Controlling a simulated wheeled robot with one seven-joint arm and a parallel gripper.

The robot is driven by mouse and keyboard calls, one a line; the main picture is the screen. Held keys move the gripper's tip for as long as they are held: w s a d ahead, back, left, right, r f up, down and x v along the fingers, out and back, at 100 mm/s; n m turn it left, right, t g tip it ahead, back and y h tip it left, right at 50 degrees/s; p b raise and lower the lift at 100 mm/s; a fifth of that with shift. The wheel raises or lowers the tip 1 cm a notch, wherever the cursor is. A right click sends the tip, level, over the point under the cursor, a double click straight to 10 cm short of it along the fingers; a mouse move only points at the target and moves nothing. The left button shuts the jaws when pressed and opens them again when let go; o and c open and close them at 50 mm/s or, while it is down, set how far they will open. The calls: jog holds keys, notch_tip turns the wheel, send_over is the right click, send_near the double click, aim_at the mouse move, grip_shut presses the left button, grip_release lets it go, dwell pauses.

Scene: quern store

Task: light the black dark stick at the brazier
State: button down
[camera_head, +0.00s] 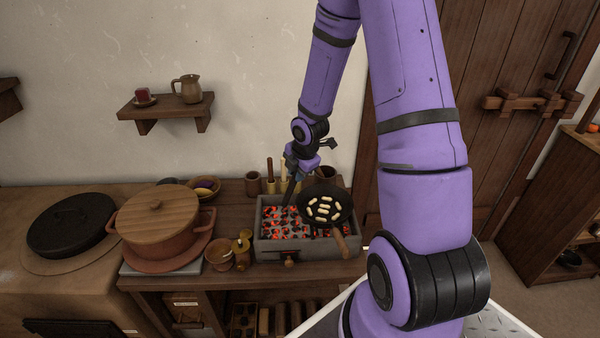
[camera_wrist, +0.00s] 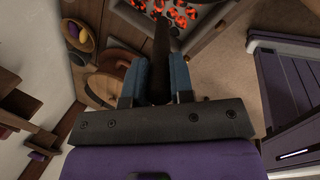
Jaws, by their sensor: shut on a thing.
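The brazier (camera_head: 305,247) is a grey box of glowing orange-red coals on the wooden bench; part of it shows at the top of the wrist view (camera_wrist: 203,42). My gripper (camera_head: 292,172) is above its back left part. In the wrist view my gripper's blue fingers (camera_wrist: 160,75) are shut on the black dark stick (camera_wrist: 161,45). The stick (camera_head: 289,192) points steeply down, with its lower end over the coals. I cannot tell whether it touches them, and I see no flame on it.
A black pan (camera_head: 325,190) with several pale pieces sits over the brazier's right side, close to the stick. A lidded clay pot (camera_head: 160,232) and small bowls (camera_head: 219,255) stand left. Cups (camera_head: 252,184) stand behind. A shelf (camera_head: 165,110) is on the wall.

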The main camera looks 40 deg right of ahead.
aim_at(289, 197)
jog(key=shift+s+d+n, duration=0.15)
jog(key=shift+s+n, duration=0.15)
jog(key=shift+s, duration=0.05)
jog(key=shift+a+x, duration=0.35)
jog(key=shift+x, duration=1.6)
jog(key=shift+a+x, duration=0.35)
jog(key=shift+x, duration=1.6)
jog(key=shift+a+x, duration=0.35)
jog(key=shift+x, duration=1.6)
jog(key=shift+s, duration=0.1)
